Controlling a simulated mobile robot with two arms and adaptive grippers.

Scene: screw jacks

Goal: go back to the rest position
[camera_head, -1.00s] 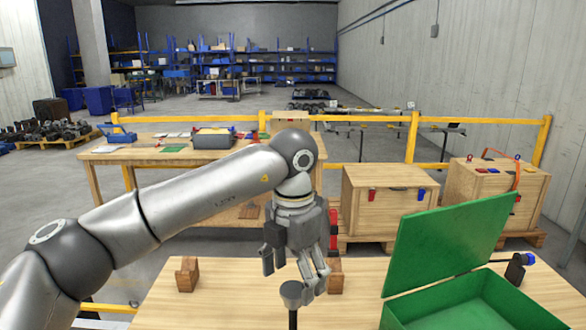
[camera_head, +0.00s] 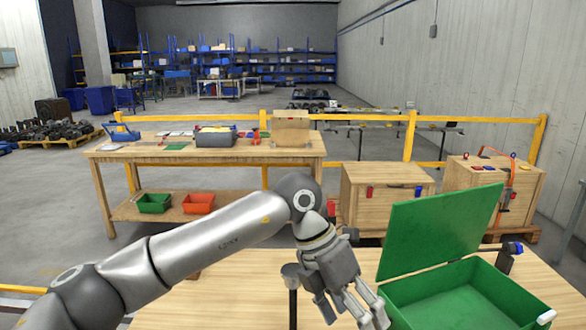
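My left arm reaches in from the lower left. Its gripper (camera_head: 350,310) hangs over the front wooden table (camera_head: 230,305), with its fingers spread and nothing seen between them. The gripper is just left of an open green box (camera_head: 455,295) with its lid (camera_head: 440,228) raised. A dark post with a cup-shaped top (camera_head: 291,272) stands just left of the gripper, apart from it. My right gripper is not seen.
A wooden workbench (camera_head: 200,150) stands behind, with green (camera_head: 154,203) and red (camera_head: 198,203) bins on its lower shelf. Two wooden crates (camera_head: 385,195) (camera_head: 493,190) stand behind the box. A yellow rail (camera_head: 380,117) runs behind them. The table's left part looks clear.

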